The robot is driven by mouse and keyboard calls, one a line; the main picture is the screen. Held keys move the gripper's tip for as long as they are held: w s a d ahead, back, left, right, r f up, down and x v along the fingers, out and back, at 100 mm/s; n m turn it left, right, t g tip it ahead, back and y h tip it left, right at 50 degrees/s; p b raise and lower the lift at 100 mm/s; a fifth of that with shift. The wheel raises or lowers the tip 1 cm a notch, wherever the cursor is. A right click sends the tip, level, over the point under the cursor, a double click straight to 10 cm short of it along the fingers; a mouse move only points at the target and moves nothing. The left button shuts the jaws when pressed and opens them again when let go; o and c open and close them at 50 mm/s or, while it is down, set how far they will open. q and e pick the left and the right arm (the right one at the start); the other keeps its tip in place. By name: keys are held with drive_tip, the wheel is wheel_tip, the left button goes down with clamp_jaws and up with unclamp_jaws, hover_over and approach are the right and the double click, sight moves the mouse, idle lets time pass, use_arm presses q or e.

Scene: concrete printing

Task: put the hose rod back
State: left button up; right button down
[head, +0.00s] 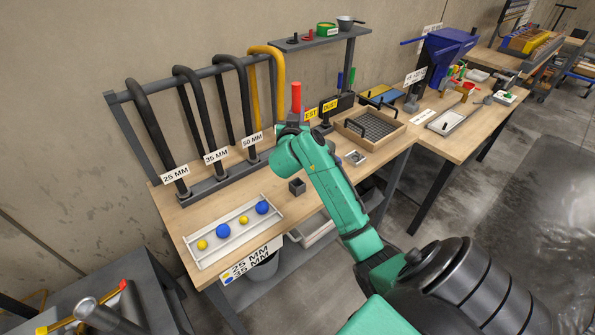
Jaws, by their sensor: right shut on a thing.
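My right arm reaches up from the lower right, and its gripper (293,128) is over the back of the workbench, shut. A red upright cylinder (296,96) rises directly at the gripper and looks like the top of the hose rod in its jaws. The fingers and the lower part of the rod are hidden behind my wrist. A yellow hooked hose (280,75) hangs on the rack just left of the gripper; its lower end is also hidden. My left gripper is not in view.
Black hoses (185,75) hang on the rack (122,97) above labels reading 25, 35 and 50 MM. A white tray (192,250) holds yellow and blue balls. A small dark box (297,187) and a mesh-bottomed wooden tray (398,131) are near my arm.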

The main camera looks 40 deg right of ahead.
drive_tip(key=shift+w+d+r, duration=0.1)
drive_tip(key=shift+w+d, duration=0.1)
drive_tip(key=shift+d, duration=0.15)
wheel_tip(320, 180, down, 20)
drive_tip(key=b, duration=0.6)
drive_tip(key=shift+r+b, duration=0.25)
drive_tip(key=shift+b, duration=0.15)
drive_tip(key=shift+r, duration=0.1)
drive_tip(key=c, duration=0.8)
unclamp_jaws()
drive_tip(key=shift+s, duration=0.1)
drive_tip(key=shift+c, duration=0.2)
drive_tip(key=p+v, duration=0.1)
drive_tip(key=v, duration=1.1)
